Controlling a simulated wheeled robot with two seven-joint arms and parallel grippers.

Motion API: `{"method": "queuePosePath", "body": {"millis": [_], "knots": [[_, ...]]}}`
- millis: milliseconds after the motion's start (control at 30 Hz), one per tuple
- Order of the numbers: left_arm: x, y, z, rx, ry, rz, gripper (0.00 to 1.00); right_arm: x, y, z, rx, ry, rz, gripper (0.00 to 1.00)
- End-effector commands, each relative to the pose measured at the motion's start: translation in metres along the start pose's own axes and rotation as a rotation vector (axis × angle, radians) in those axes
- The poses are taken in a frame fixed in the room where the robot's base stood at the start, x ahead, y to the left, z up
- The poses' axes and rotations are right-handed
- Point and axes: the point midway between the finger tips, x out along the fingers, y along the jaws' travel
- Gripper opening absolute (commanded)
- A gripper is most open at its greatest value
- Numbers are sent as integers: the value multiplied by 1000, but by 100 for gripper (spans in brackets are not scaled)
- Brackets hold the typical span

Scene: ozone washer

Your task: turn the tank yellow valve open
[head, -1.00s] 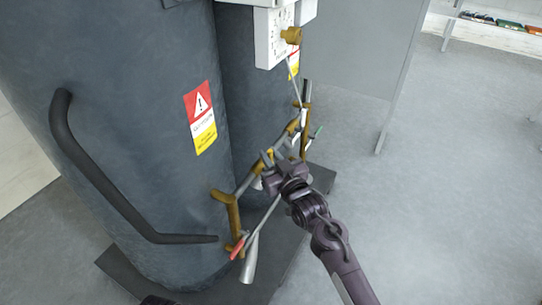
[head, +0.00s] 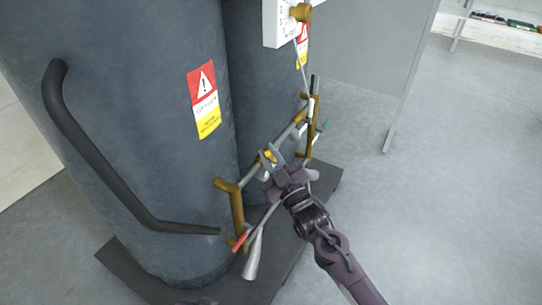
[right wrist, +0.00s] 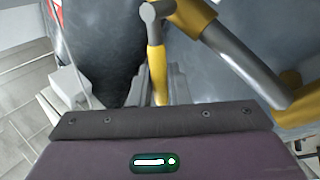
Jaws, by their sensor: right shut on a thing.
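The yellow valve handle (head: 269,155) is on the pipework in front of the dark grey tank (head: 130,90). My right gripper (head: 272,161) comes from the lower right and has its fingers at this handle. In the right wrist view, the yellow handle (right wrist: 157,72) stands between the two grey fingers (right wrist: 159,90) of my right gripper, which is shut on it. The palm hides the lower end of the handle. My left gripper does not show.
A red-tipped lever (head: 240,241) and a grey funnel-like outlet (head: 253,258) are left of my right gripper. A white box with a brass knob (head: 300,12) is above. A black bent handle (head: 100,165) juts from the tank. The floor at right is clear.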

Motion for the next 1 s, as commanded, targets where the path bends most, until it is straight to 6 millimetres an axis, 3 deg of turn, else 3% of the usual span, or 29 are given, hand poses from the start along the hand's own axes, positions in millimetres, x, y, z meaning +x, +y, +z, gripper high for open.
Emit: {"method": "queuePosePath", "body": {"millis": [400, 433, 567, 867, 1000], "knots": [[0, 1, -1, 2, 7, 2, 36, 0, -1, 0, -6, 2, -1, 0], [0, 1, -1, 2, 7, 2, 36, 0, -1, 0, -6, 2, -1, 20], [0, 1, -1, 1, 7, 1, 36, 0, -1, 0, -6, 2, -1, 36], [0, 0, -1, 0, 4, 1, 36, -3, 0, 0, -5, 2, -1, 36], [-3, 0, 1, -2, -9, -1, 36, -19, -1, 1, -6, -2, -3, 36]]}}
